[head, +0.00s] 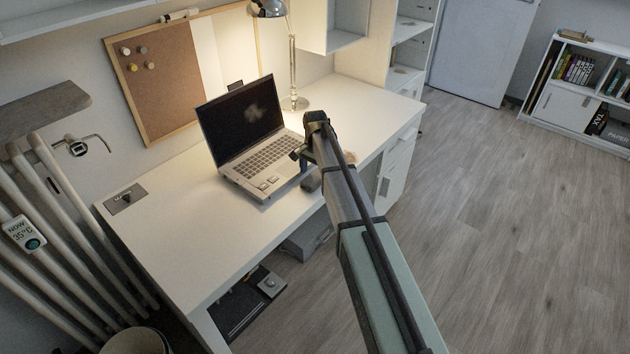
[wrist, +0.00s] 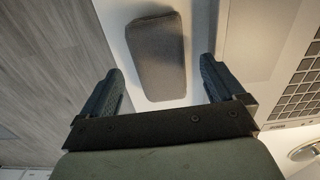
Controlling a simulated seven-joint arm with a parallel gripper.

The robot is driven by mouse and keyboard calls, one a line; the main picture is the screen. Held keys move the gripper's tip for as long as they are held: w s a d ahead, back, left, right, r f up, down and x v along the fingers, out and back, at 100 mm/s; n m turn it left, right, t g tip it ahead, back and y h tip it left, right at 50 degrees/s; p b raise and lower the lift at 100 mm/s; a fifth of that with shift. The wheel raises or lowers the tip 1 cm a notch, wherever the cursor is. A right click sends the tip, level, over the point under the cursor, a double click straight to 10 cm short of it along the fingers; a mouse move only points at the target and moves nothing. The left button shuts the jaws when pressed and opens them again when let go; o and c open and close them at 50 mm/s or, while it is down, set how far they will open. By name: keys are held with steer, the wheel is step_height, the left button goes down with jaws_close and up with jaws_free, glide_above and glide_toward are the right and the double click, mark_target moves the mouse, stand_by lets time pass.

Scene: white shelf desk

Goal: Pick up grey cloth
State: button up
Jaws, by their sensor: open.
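The grey cloth (wrist: 157,55) is a folded, rounded rectangular pad lying flat on the white desk in the wrist view. In the head view a small part of the cloth (head: 312,181) shows beside the laptop, partly hidden by my arm. My gripper (wrist: 160,75) is open, with one dark finger toward each side of the cloth's near end. Nothing is between the fingers except the view of the cloth and desk beyond. In the head view my gripper (head: 303,163) is over the desk's front edge area, mostly hidden by my arm.
An open laptop (head: 262,155) stands close to the cloth; its keyboard side (wrist: 285,60) is right of my gripper in the wrist view. The white desk (head: 195,230) ends near the cloth, with wooden floor (head: 490,230) beyond. A lamp (head: 291,60) stands behind the laptop.

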steer(key=shift+f, duration=0.85)
steer(key=shift+c, duration=0.4)
steer(key=c, duration=1.1)
